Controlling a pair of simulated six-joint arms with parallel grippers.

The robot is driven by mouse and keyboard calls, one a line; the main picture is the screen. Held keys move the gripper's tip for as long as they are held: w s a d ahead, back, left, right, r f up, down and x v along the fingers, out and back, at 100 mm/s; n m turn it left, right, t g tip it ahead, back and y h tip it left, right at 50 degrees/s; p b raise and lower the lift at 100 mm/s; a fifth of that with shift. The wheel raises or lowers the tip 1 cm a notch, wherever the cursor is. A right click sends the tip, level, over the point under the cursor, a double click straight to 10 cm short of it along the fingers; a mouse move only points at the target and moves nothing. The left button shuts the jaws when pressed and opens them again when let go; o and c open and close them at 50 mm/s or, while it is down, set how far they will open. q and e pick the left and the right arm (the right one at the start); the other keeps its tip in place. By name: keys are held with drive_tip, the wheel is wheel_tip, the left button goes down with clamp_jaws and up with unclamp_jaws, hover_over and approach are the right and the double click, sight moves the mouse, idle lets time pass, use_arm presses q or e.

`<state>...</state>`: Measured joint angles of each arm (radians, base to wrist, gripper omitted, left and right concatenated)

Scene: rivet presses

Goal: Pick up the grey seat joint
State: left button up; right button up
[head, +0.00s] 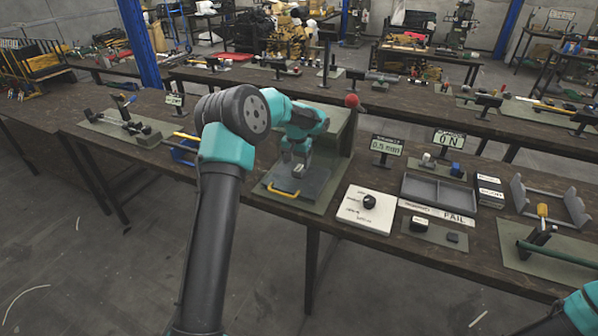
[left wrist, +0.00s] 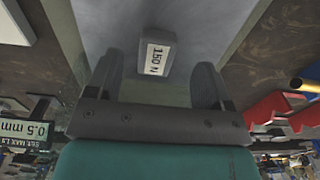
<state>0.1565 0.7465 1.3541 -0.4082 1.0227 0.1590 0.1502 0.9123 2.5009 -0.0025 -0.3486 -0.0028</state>
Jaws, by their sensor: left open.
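My left gripper (head: 294,172) hangs into the green-grey press on the near table, above its base. In the left wrist view its two fingers (left wrist: 155,78) are apart with nothing held between them. A small grey block with a white "150 N" label (left wrist: 157,55) lies just beyond the fingertips, roughly centred in the gap on a grey surface. I cannot tell whether this block is the grey seat joint; no part is marked with that name. Of my right arm only a teal piece shows at the lower right of the head view; its gripper is out of view.
The press has an upright wall (head: 340,150) and a yellow handle (head: 284,190) at its front. A blue-framed item (head: 184,151) stands left.

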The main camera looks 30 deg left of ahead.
sight(297, 170)
use_arm(q)
drive_tip(key=f, duration=0.4)
drive_tip(key=shift+w+d+f, duration=0.1)
drive_tip(key=shift+w+f, duration=0.1)
drive_tip(key=shift+w, duration=0.05)
drive_tip(key=c, duration=1.1)
wheel_tip(297, 170, up, 18)
drive_tip(key=shift+r, duration=0.1)
idle(0.7)
